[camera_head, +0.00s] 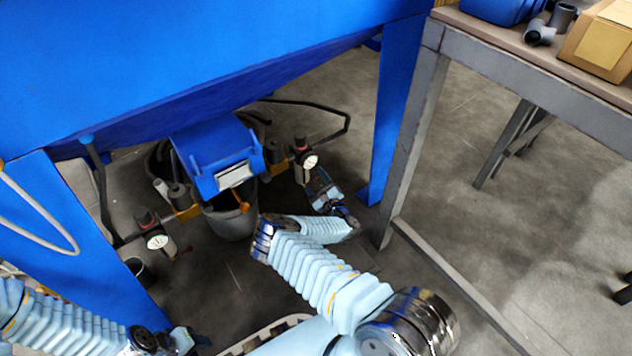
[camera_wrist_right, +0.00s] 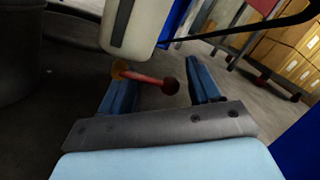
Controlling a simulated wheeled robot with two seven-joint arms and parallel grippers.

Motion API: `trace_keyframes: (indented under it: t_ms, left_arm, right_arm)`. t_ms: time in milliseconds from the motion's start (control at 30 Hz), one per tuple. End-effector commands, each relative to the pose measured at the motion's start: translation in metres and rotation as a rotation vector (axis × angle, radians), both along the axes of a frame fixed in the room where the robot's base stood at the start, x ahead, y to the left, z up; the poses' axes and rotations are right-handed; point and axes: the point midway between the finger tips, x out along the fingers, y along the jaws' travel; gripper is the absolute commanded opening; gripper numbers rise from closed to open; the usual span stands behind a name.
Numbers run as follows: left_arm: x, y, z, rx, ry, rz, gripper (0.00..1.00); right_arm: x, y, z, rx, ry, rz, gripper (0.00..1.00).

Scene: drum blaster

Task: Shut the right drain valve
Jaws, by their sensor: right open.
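The right drain valve shows in the right wrist view as a red lever (camera_wrist_right: 148,79) with a dark red ball end, coming from a brass-coloured fitting (camera_wrist_right: 120,68) under a pale filter bowl (camera_wrist_right: 136,26). My right gripper (camera_wrist_right: 162,84) is open, its two blue fingers apart, with the lever's ball end between them in the picture; I cannot tell if they touch. In the head view my right gripper (camera_head: 318,180) is just below the right gauge unit (camera_head: 303,158) and hides the valve. My left gripper (camera_head: 190,338) is at the bottom left, away from the valves.
A blue machine (camera_head: 200,60) overhangs the work area, with a blue leg (camera_head: 395,100) right of my right gripper. A grey bucket (camera_head: 232,222) stands left of it. A second gauge unit (camera_head: 158,242) is further left. A metal-framed table (camera_head: 415,130) stands at the right.

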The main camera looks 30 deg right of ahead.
Motion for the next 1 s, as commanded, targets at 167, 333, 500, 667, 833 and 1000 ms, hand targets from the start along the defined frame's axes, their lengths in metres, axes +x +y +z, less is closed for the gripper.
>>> trace_keyframes:
  t_ms: [167, 333, 500, 667, 833, 1000]
  left_arm:
    - [0.000, 0.000, 0.006, 0.000, 0.001, 0.000, 0.36]
    - [-0.001, 0.000, 0.017, 0.000, 0.002, -0.002, 0.36]
    - [-0.001, 0.000, 0.021, -0.001, 0.005, -0.003, 0.36]
    - [-0.001, 0.000, 0.022, -0.002, 0.005, -0.003, 0.36]
    - [-0.001, 0.000, 0.022, -0.002, 0.005, -0.003, 0.36]
    - [-0.001, -0.001, 0.022, -0.001, 0.005, -0.003, 0.36]
  right_arm:
    - [-0.017, 0.000, -0.002, 0.000, 0.005, -0.002, 0.62]
    - [-0.056, 0.002, -0.004, -0.001, 0.006, -0.003, 0.62]
    - [-0.097, 0.004, -0.009, 0.000, 0.003, -0.003, 0.62]
    - [-0.124, 0.006, -0.012, 0.000, 0.001, -0.002, 0.62]
    - [-0.136, 0.007, -0.014, 0.000, -0.001, 0.001, 0.62]
    - [-0.137, 0.008, -0.014, 0.000, -0.002, 0.001, 0.62]
